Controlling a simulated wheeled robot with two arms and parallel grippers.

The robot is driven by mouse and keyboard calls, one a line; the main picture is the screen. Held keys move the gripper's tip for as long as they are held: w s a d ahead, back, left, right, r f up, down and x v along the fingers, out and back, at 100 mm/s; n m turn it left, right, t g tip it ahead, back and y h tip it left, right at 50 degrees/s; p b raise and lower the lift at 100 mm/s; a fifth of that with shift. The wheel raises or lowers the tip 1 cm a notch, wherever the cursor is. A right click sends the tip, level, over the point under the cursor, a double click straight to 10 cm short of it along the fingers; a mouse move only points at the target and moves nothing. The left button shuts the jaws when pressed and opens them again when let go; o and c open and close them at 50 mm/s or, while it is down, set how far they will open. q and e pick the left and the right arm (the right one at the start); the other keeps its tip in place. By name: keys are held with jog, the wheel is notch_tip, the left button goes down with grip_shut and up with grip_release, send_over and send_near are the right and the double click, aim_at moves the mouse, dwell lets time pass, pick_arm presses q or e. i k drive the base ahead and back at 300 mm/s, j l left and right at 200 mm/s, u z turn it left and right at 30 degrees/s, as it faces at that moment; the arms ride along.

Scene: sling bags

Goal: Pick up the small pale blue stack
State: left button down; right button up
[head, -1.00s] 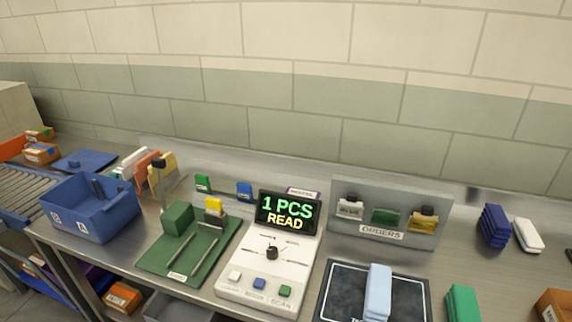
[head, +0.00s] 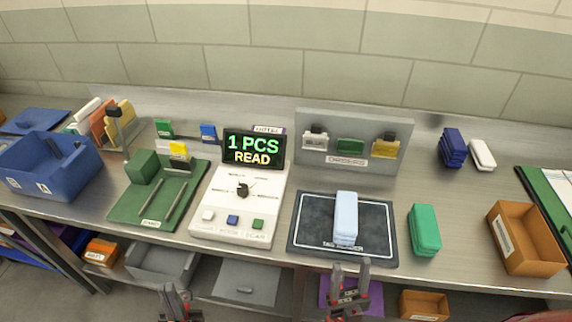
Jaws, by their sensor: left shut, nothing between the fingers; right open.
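The small pale blue stack (head: 345,216) lies on the dark tag reader mat (head: 307,236), right of the middle of the bench. My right gripper (head: 349,276) is open and empty, in front of the bench edge and below the stack in the picture, apart from it. My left gripper (head: 175,292) is shut and empty at the bottom of the picture, below the green board (head: 125,207).
A green stack (head: 424,230) lies right of the mat, then an orange-brown box (head: 526,238). Left of the mat stands the white reader console (head: 214,223). Behind stands the grey orders rack (head: 305,165). Dark blue (head: 452,147) and white (head: 482,154) stacks lie at back right.

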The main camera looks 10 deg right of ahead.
aim_at(346, 205)
jog(key=z, duration=0.3)
jog(key=j+z, duration=0.3)
jog(key=z, duration=0.2)
jog(key=k+j+z, duration=0.1)
jog(key=j+z, duration=0.15)
jog(key=z, duration=0.2)
jog(key=k+j+z, duration=0.15)
jog(key=z, duration=0.35)
jog(key=i+j, duration=0.3)
jog(key=i, duration=0.05)
